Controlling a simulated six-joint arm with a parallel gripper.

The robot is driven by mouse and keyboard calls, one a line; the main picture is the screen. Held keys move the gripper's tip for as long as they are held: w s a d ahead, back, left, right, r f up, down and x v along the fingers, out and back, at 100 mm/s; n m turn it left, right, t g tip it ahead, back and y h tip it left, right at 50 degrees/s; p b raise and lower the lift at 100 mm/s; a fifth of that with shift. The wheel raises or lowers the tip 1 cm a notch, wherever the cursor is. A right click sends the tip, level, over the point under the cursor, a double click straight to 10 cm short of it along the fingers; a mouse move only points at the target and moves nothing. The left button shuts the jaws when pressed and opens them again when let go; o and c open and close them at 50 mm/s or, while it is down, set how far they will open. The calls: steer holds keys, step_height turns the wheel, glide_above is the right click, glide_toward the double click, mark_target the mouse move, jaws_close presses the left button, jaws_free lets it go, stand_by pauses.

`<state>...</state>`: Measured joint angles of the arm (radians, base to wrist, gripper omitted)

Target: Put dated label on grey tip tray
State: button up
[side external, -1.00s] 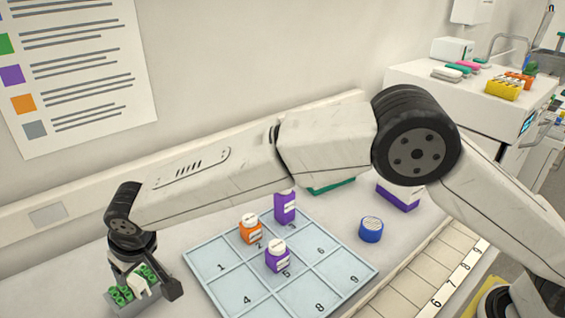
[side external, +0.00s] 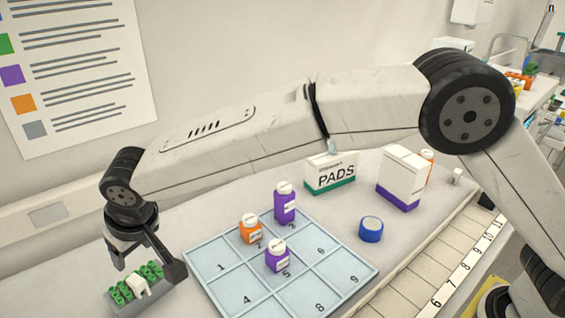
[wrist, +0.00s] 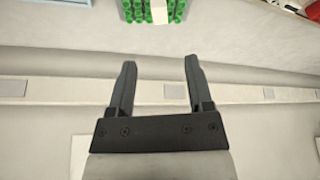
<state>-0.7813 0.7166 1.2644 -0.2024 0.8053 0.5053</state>
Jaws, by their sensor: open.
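The grey tip tray (side external: 150,300) with green tips sits at the lower left of the side view. A small white piece, seemingly the label (side external: 138,286), rests on top of it among the green tips; any date on it is too small to read. My gripper (side external: 150,268) is open and empty, a little above the tray and apart from the white piece. In the wrist view my gripper (wrist: 160,62) shows both fingers spread with nothing between them. The tray's green tips (wrist: 153,10) show at the top edge there, partly cut off.
A light blue numbered grid (side external: 225,287) lies right of the tray, with an orange-labelled bottle (side external: 250,229) and two purple bottles (side external: 284,205) on it. A blue round container (side external: 371,229), a PADS box (side external: 330,172) and a white-and-purple box (side external: 402,176) stand beyond.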

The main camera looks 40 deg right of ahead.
steer(key=shift+d, duration=0.1)
steer(key=s+d+f+m+h, duration=0.1)
steer(key=d+f+m, duration=0.1)
steer(key=d, duration=2.1)
steer(key=s+d+f+m, duration=0.1)
steer(key=s+d+f, duration=0.1)
steer(key=s+d, duration=0.6)
steer(key=s+d+f+m+g, duration=0.1)
steer(key=s+d+f, duration=0.2)
steer(key=s+d, duration=0.5)
steer(key=shift+s+d+f+g+h, duration=0.15)
steer(key=shift+s+d+g+h, duration=0.2)
steer(key=shift+d, duration=0.9)
steer(key=shift+w, duration=0.1)
steer(key=shift+o, duration=0.5)
